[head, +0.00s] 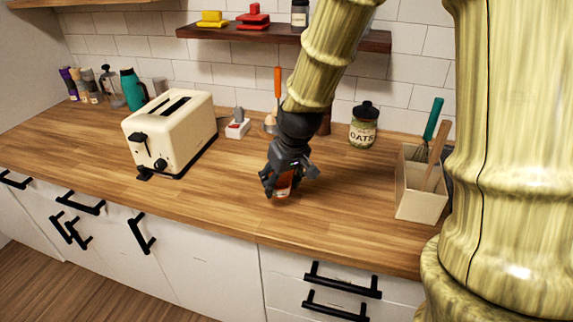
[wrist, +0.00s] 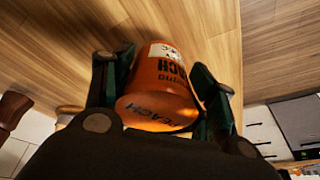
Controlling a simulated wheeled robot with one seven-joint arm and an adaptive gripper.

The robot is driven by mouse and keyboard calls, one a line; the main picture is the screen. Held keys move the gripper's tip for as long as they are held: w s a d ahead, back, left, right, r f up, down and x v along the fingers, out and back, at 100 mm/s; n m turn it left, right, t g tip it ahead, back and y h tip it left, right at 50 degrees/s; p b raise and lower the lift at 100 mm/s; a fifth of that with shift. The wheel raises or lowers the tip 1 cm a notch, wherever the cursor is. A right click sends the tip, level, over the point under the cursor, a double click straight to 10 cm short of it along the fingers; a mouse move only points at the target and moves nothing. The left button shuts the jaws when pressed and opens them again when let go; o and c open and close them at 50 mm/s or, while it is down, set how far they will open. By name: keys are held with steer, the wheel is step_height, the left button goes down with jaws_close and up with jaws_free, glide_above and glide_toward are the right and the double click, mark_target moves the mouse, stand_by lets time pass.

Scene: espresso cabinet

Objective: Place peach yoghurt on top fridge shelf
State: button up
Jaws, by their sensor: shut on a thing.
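The peach yoghurt (wrist: 160,85) is an orange pot with "PEACH" lettering, seen close up in the wrist view. My gripper (wrist: 158,92) is shut on it, with one finger on each side of the pot. In the head view my gripper (head: 284,186) is over the wooden counter near its front edge, and a small part of the orange pot (head: 284,184) shows between the fingers. I cannot tell whether the pot touches the counter. No fridge or fridge shelf can be made out in these views.
A cream toaster (head: 172,132) stands left on the wooden counter (head: 235,200). A utensil box (head: 420,190) stands right, an oats jar (head: 363,128) behind. A dark wall shelf (head: 215,31) holds several items. The counter's front middle is clear. Handled drawers and doors (head: 200,255) are below.

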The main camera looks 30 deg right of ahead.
steer(key=w+d+p, duration=0.1)
steer(key=w+d, duration=0.1)
steer(key=w, duration=0.2)
steer(key=w+d+f+p, duration=0.1)
steer(key=w+d, duration=0.2)
steer(key=w, duration=0.1)
steer(key=w+d+p, duration=0.1)
steer(key=w+d, duration=0.1)
steer(key=w, duration=0.3)
steer(key=shift+d+f, duration=0.2)
steer(key=shift+f, duration=0.05)
steer(key=shift+w+f+p, duration=0.1)
steer(key=shift+f+p, duration=0.55)
steer(key=shift+f, duration=1.15)
steer(key=o, duration=1.2)
steer(key=shift+f, duration=0.15)
steer(key=shift+c, duration=0.2)
